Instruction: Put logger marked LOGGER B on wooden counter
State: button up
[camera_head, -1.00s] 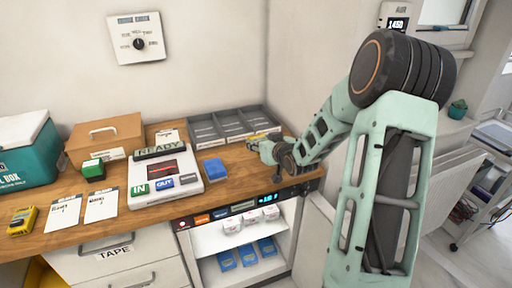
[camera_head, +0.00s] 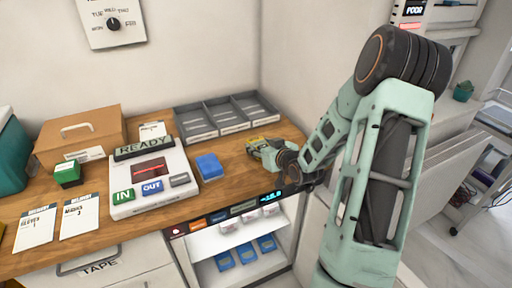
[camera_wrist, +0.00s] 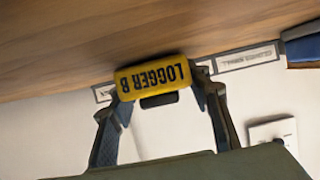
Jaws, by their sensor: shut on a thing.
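My gripper (camera_head: 266,150) is shut on a yellow logger (camera_head: 258,142) with dark markings. In the wrist view, the logger (camera_wrist: 153,76) sits between both fingers, and its upside-down label reads LOGGER B. In the head view, the gripper and logger show at the right end of the wooden counter (camera_head: 228,188), in front of a grey divided tray. Whether the logger touches the counter top or is just above it, I cannot tell. The wooden surface (camera_wrist: 100,35) fills the top of the wrist view.
The grey tray (camera_head: 227,128) stands at the back. A blue block (camera_head: 209,167) and a white READY device (camera_head: 150,188) lie to the left, with a cardboard box (camera_head: 80,137) and cards beyond. Bare wood lies between the blue block and my gripper.

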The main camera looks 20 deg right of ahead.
jog(key=shift+f, duration=0.1)
jog(key=o, duration=1.3)
jog(key=p+v, duration=0.1)
jog(key=v, duration=1.1)
jog(key=shift+s, duration=0.15)
